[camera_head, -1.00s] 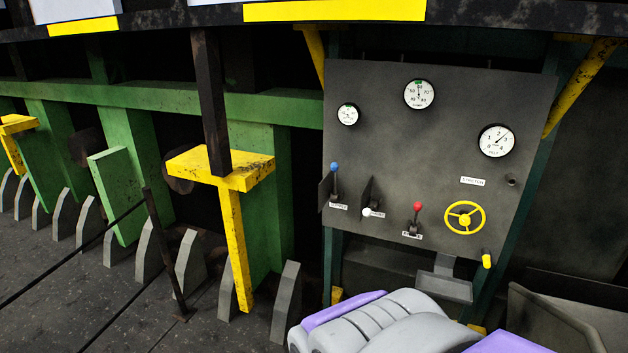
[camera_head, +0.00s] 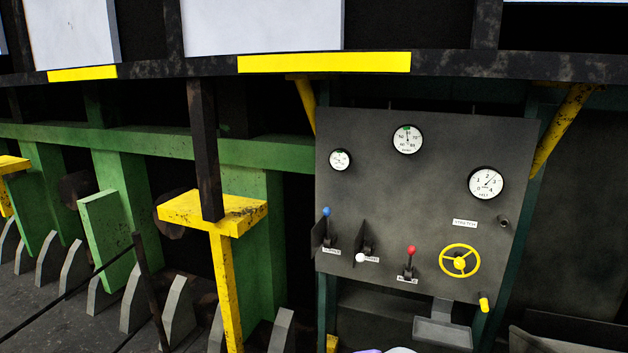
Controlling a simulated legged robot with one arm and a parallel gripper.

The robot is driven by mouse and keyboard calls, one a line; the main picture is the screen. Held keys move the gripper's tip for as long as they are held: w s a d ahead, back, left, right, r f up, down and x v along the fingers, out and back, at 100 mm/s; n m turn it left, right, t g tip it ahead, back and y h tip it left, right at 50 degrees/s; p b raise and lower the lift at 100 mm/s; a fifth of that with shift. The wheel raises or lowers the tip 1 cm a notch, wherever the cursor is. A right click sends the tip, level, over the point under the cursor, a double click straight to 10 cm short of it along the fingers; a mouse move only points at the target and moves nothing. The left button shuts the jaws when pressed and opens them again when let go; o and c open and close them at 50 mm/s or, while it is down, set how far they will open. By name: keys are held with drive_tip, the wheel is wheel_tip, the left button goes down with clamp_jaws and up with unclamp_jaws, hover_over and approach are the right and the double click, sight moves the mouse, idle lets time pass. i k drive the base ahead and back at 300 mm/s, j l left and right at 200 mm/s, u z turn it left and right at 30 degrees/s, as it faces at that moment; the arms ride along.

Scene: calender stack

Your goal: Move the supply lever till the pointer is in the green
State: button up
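A dark grey control panel (camera_head: 370,205) stands right of centre. Low on it are three levers: one with a blue knob (camera_head: 326,212), one with a white knob (camera_head: 360,258) and one with a red knob (camera_head: 411,250). The blue and red knobs are up; the white one hangs low. Their labels are too small to read, so I cannot tell which is the supply lever. A right gauge (camera_head: 486,183) shows no clear green. My gripper is not in view.
A yellow handwheel (camera_head: 460,261) and a yellow handle (camera_head: 484,303) are at the panel's lower right. A grey tray (camera_head: 442,333) juts out below. A yellow post (camera_head: 226,280) stands left of the panel. A dark beam with a yellow strip (camera_head: 325,63) runs overhead.

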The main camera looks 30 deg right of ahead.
sight(327, 211)
drive_tip(key=i+z, duration=0.25)
drive_tip(key=i, duration=0.2)
drive_tip(key=i+z, duration=0.25)
drive_tip(key=i, duration=0.25)
